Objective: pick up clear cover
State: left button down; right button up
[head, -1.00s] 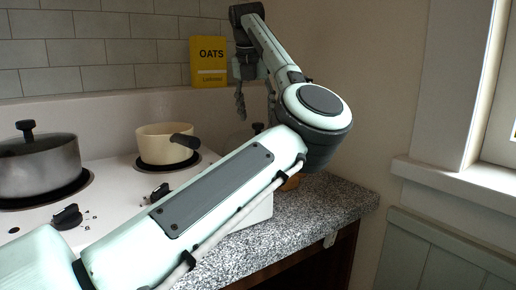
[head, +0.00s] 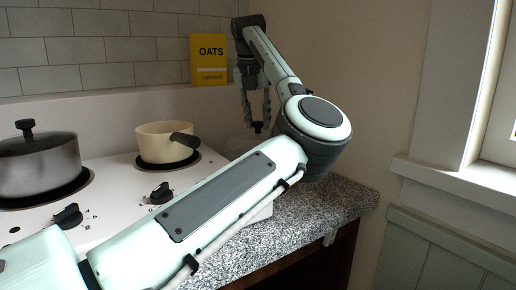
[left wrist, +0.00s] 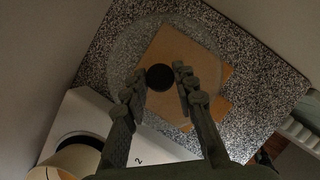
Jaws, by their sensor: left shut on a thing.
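The clear cover (left wrist: 127,47) is a round see-through lid with a black knob (left wrist: 159,77). In the left wrist view it shows as a faint glass disc over a brown board and speckled counter. In the head view its knob (head: 257,127) sits at the fingertips and its glass is barely visible, partly behind my arm. My left gripper (head: 256,117) points down from above. It is shut on the knob, with one finger on each side in the left wrist view (left wrist: 158,80). I cannot tell whether the cover is raised. My right gripper is out of view.
A white stove (head: 115,190) carries a cream pot (head: 163,146) and a lidded grey pot (head: 38,165) to the left. A yellow oats box (head: 208,60) stands behind. The brown board (left wrist: 196,60) lies on the granite counter (head: 335,203). A wall and windowsill are at right.

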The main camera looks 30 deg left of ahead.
pick_arm(q)
notch_tip(320, 180, up, 10)
dwell(0.6)
jog(key=c, duration=1.8)
grip_release()
jog(key=shift+c, duration=0.2)
grip_shut()
